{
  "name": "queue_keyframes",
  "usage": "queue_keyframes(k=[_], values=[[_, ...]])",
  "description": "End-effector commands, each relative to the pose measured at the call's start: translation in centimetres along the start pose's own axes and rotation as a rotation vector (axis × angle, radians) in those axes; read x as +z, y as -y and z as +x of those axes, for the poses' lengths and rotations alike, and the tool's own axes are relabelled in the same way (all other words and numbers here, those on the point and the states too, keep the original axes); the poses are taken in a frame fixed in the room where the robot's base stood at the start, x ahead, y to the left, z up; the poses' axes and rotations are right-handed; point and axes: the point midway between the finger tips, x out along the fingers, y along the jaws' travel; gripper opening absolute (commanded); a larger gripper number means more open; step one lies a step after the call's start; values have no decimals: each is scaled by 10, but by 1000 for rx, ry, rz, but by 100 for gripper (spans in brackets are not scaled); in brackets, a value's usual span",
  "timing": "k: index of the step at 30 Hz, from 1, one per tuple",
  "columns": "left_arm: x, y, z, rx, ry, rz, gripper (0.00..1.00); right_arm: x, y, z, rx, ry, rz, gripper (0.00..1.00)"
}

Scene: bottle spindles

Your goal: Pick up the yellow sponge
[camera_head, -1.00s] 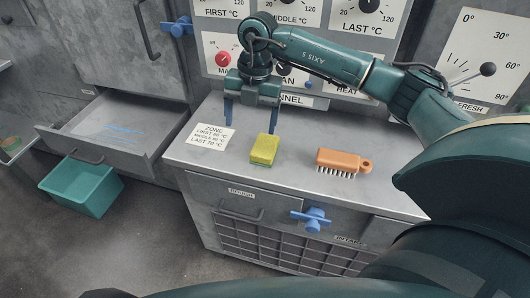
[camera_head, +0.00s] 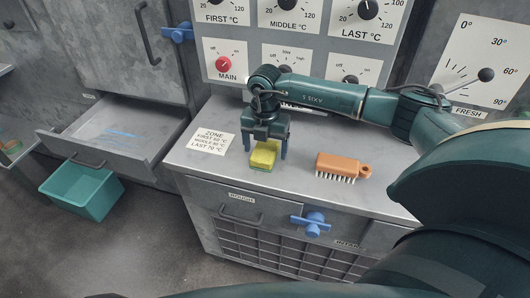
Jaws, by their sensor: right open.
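The yellow sponge (camera_head: 262,157) lies on the grey metal counter (camera_head: 300,190), with a greener layer along its lower edge. My right gripper (camera_head: 265,150) is open and points down over the sponge. One blue finger is at the sponge's left and the other at its right. Whether the fingers touch the sponge I cannot tell. The far part of the sponge is partly hidden under the gripper body. My left gripper is not in view.
An orange brush (camera_head: 342,166) lies to the right of the sponge, bristles toward the front. A paper note (camera_head: 211,141) lies to the left. A control panel (camera_head: 235,43) stands behind. An open drawer (camera_head: 110,130) and a teal bin (camera_head: 82,190) are at left.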

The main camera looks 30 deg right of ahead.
Motion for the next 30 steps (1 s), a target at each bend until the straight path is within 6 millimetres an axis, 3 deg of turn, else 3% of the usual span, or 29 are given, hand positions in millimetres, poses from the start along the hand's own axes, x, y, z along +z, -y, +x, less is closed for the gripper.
queue_keyframes(k=[3,11,27,30], values=[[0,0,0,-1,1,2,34,-1,0,12,-1,-2,0,80],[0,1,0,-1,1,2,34,-1,0,14,0,-1,-1,80],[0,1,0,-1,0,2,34,-1,0,13,0,-1,-1,36],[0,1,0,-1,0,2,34,-1,0,13,0,-1,-1,33]])
